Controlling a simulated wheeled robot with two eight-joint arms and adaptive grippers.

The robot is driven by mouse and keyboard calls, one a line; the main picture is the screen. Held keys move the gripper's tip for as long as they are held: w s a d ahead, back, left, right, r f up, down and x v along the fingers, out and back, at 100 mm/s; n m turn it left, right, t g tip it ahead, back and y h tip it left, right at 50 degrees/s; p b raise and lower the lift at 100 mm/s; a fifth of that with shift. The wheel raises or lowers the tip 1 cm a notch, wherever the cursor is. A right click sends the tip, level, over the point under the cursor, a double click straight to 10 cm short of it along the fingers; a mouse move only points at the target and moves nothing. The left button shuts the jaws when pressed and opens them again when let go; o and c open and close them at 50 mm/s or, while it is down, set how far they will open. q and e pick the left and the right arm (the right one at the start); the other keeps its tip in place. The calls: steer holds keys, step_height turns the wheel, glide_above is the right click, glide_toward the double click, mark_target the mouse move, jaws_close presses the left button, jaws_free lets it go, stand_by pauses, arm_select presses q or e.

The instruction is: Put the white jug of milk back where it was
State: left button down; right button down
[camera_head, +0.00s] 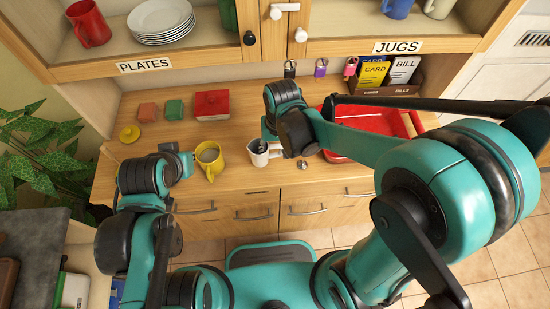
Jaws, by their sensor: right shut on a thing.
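The white jug (257,157) is at the front middle of the wooden counter. Its opening looks dark where a gripper part overlaps it, so I cannot see the milk. My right gripper (274,150) is shut on the jug at its right side. I cannot tell if the jug touches the counter. A yellow jug (211,168) with pale contents stands to its left. My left gripper (184,161) is just left of the yellow jug, with no visible hold on it; its fingers are too small to read.
A red basin (370,121) lies right of my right gripper, partly behind my arm. A red box (212,104), green block (174,110), orange block (147,112) and yellow lid (129,134) sit at the back left. Shelves labelled PLATES and JUGS (398,47) are above.

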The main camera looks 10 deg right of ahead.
mark_target(276, 154)
step_height(276, 154, down, 4)
steer(key=shift+r+b, duration=0.15)
steer(key=shift+b, duration=0.5)
steer(key=c, duration=0.7)
jaws_free()
steer(key=shift+c, duration=0.2)
